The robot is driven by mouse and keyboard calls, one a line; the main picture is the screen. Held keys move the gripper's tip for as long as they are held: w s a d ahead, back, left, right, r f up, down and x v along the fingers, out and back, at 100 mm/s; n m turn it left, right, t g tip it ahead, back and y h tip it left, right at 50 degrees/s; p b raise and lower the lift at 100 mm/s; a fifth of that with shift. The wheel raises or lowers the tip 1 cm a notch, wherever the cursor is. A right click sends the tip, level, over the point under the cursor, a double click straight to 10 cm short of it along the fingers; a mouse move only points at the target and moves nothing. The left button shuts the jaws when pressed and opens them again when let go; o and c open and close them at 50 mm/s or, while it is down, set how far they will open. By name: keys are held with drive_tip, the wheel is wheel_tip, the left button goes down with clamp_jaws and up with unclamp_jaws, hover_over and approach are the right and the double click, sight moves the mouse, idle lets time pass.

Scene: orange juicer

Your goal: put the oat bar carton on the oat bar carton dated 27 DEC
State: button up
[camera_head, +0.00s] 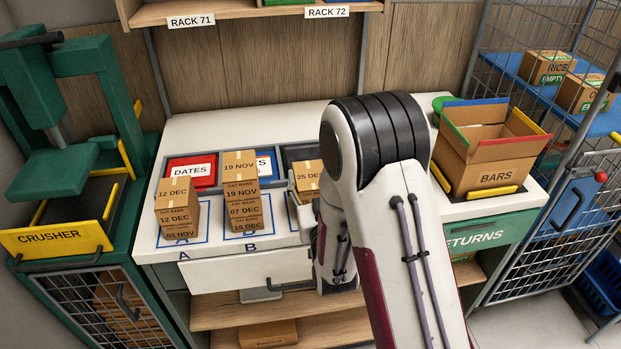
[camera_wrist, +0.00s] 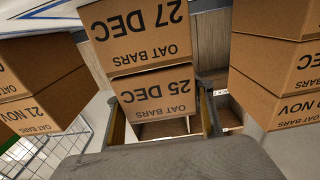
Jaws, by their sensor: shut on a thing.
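My gripper (camera_wrist: 160,108) is shut on the oat bar carton marked 25 DEC (camera_wrist: 156,97), with a finger at each side of it. The wrist view is upside down. The carton dated 27 DEC (camera_wrist: 135,33) is directly beneath the held carton, closely lined up with it. I cannot tell whether the two touch. In the head view the top of the 25 DEC carton (camera_head: 307,177) shows just left of my arm.
Stacks of cartons stand on squares A (camera_head: 177,210) and B (camera_head: 240,190), left of the held carton. A DATES tray (camera_head: 190,172) lies behind them. A BARS box (camera_head: 495,178) stands at right. In the wrist view, stacks flank both sides closely, one with a 21 NOV carton (camera_wrist: 35,112).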

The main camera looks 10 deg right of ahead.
sight(315, 193)
drive_tip(key=shift+f, duration=0.1)
drive_tip(key=o, duration=1.2)
drive_tip(key=shift+o, duration=0.2)
drive_tip(key=shift+s, duration=2.75)
drive_tip(key=shift+w+r, duration=0.1)
drive_tip(key=shift+r, duration=0.2)
